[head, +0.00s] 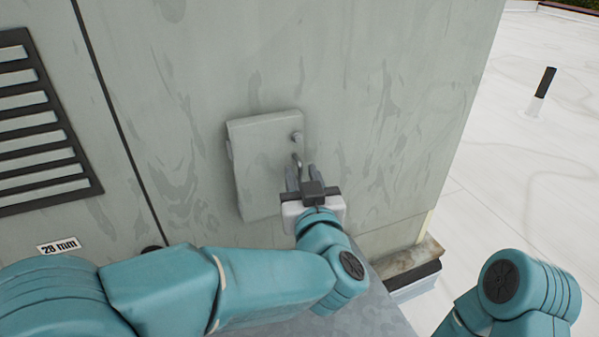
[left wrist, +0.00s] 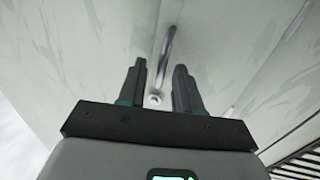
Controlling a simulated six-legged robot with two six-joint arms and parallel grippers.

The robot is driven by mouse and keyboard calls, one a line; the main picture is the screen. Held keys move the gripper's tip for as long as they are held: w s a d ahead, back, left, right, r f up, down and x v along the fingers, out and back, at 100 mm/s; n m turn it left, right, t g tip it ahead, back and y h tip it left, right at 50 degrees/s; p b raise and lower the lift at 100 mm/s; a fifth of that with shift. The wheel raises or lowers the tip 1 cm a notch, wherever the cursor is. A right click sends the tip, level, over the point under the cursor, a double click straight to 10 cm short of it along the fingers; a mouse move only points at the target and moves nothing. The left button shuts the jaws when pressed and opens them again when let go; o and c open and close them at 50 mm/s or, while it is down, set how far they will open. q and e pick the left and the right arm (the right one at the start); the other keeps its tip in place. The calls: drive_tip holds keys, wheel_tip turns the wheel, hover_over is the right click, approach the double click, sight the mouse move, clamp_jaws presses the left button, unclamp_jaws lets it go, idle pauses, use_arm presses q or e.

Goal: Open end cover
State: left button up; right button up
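The end cover (head: 255,160) is a grey, roughly square panel standing a little proud of the cooler's wall, and it looks closed. A thin metal handle (head: 297,160) is on its right side, with a small round knob (head: 297,137) above. My left gripper (head: 301,172) is just below and in front of the handle. In the left wrist view the left gripper's fingers (left wrist: 160,68) are apart, and the handle bar (left wrist: 168,45) shows in line with the gap between them. I cannot tell whether they touch it. My right arm shows at the lower right, its gripper out of view.
The cooler's wall (head: 390,110) rises behind the cover. A louvred vent (head: 40,130) and a "28 mm" label (head: 58,245) are at the left. A ledge block (head: 410,265) sits at the wall's lower right corner. The white roof (head: 530,150) at the right is mostly open, with a short black-topped post (head: 545,82).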

use_arm(q)
drive_tip(key=shift+w+a, duration=0.1)
drive_tip(key=shift+w, duration=0.1)
drive_tip(key=shift+s, duration=0.1)
clamp_jaws()
idle(1.4)
